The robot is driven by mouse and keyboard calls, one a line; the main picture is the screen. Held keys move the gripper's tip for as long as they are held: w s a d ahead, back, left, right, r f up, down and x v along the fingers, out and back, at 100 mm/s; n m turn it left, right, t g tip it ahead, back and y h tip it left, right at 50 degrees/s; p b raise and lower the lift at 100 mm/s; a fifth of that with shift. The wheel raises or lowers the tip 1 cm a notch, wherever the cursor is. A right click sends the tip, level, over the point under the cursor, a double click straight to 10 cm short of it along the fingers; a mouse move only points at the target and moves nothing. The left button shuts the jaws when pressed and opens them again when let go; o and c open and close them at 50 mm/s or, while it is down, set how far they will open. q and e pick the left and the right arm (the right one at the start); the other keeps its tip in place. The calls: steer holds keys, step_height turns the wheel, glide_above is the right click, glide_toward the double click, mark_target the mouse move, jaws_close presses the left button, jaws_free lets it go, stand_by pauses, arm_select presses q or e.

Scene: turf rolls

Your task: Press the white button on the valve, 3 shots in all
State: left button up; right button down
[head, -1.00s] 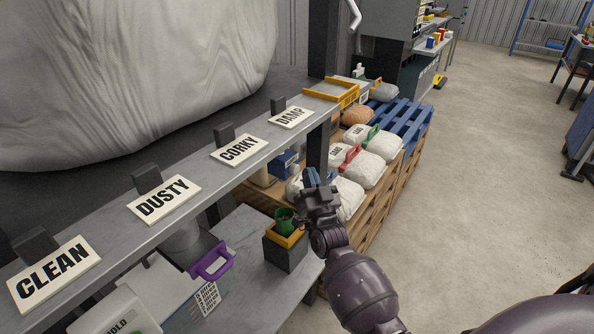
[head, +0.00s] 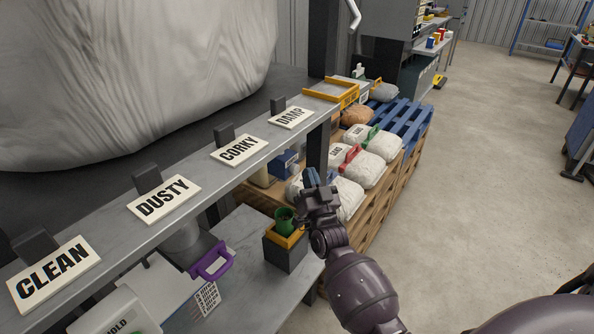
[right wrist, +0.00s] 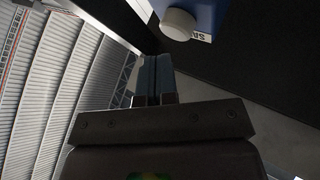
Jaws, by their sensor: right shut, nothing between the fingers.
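In the right wrist view a round white button (right wrist: 178,24) sticks out from a blue body (right wrist: 208,14) with a partly cut-off white label. My right gripper (right wrist: 154,57) is shut and empty. Its blue fingertips show just below and left of the button in that view, with a gap between them and it. In the head view my right gripper (head: 313,176) is beside the shelf post. A small blue box (head: 284,163) lies to its left under the shelf; I cannot tell if it is the same blue body. My left gripper is not in view.
A grey shelf edge (head: 205,186) with label plates runs along the left. Below it stand a green cup (head: 284,220) in a dark box (head: 286,252) and a purple handle (head: 211,262). White sacks (head: 369,169) lie on pallets behind the gripper. Open floor (head: 480,200) is at right.

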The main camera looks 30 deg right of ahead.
stand_by(0.5)
steer(key=shift+w, duration=0.1)
steer(key=shift+w+a, duration=0.2)
steer(key=shift+w, duration=0.1)
steer(key=shift+w+a, duration=0.1)
steer(key=shift+w, duration=0.15)
stand_by(0.7)
steer(key=shift+w+a, duration=0.1)
steer(key=shift+w, duration=0.15)
stand_by(0.8)
